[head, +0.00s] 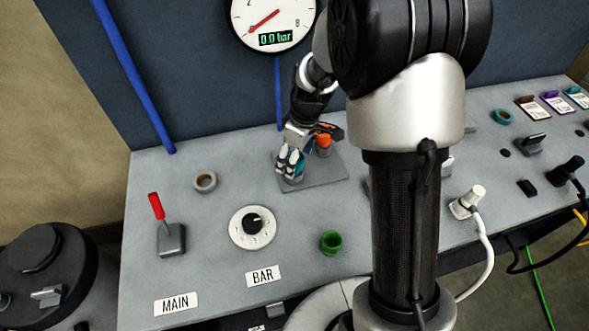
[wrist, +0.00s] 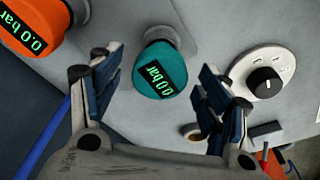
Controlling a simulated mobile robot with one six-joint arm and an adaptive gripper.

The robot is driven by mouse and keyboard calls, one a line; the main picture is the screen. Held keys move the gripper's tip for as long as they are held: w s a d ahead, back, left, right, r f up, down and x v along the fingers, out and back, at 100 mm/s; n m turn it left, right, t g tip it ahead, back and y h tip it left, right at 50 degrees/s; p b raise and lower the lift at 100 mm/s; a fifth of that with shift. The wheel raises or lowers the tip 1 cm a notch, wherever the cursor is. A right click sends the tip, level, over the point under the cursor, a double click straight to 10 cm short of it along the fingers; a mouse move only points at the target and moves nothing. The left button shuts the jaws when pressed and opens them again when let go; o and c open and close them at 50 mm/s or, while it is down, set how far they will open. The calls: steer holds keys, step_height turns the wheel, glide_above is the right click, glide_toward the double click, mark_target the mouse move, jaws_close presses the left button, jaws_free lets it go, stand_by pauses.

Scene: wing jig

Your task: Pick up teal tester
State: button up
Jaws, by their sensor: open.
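The teal tester (wrist: 157,67) has a small screen reading 0.0 bar and stands on a grey stand plate. In the wrist view it lies between the two open fingers of my gripper (wrist: 157,88), with a gap on each side. In the head view my gripper (head: 290,163) is over the tester, and only a sliver of the teal tester (head: 299,168) shows behind the fingers. Whether the fingertips reach around its body cannot be told.
An orange tester (head: 323,141) stands close beside it, also in the wrist view (wrist: 32,28). The dial (head: 253,226), red lever (head: 157,207), green ring (head: 331,242) and grey-brown ring (head: 205,182) are on the bench. The gauge (head: 273,18) reads 0.0 bar.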

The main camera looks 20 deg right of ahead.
steer(key=shift+w+f, duration=0.15)
steer(key=shift+f, duration=0.45)
steer(key=shift+r, duration=0.1)
steer(key=shift+c, duration=0.2)
steer(key=c, duration=1.1)
